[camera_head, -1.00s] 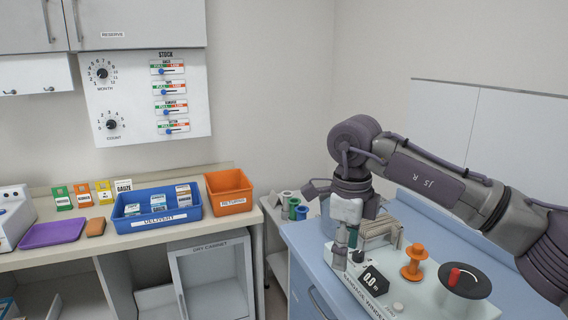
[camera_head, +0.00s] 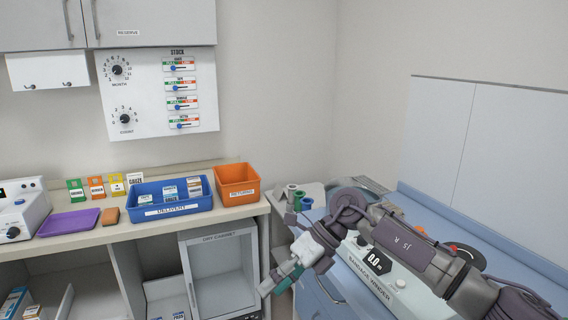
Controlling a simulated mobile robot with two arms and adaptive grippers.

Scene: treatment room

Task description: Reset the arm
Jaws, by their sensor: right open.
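My right arm reaches in from the right across the blue cabinet top. My right gripper (camera_head: 281,279) is open, with nothing seen between its fingers. It points down and left, in front of the gap between the counter and the blue cabinet. My left gripper is not in view. Behind my right arm stands the bandage winder (camera_head: 350,262), a pale machine with a display reading 0.0. Its red-and-black knob is partly hidden by my arm, and its orange spool is hidden.
On the left counter are a blue delivery bin (camera_head: 165,213) with packets, an orange returns bin (camera_head: 240,196) and a purple tray (camera_head: 69,222). The dry cabinet (camera_head: 222,280) stands below. Colored rolls (camera_head: 306,203) sit on a low stand at the corner. The wall holds a stock panel (camera_head: 158,95).

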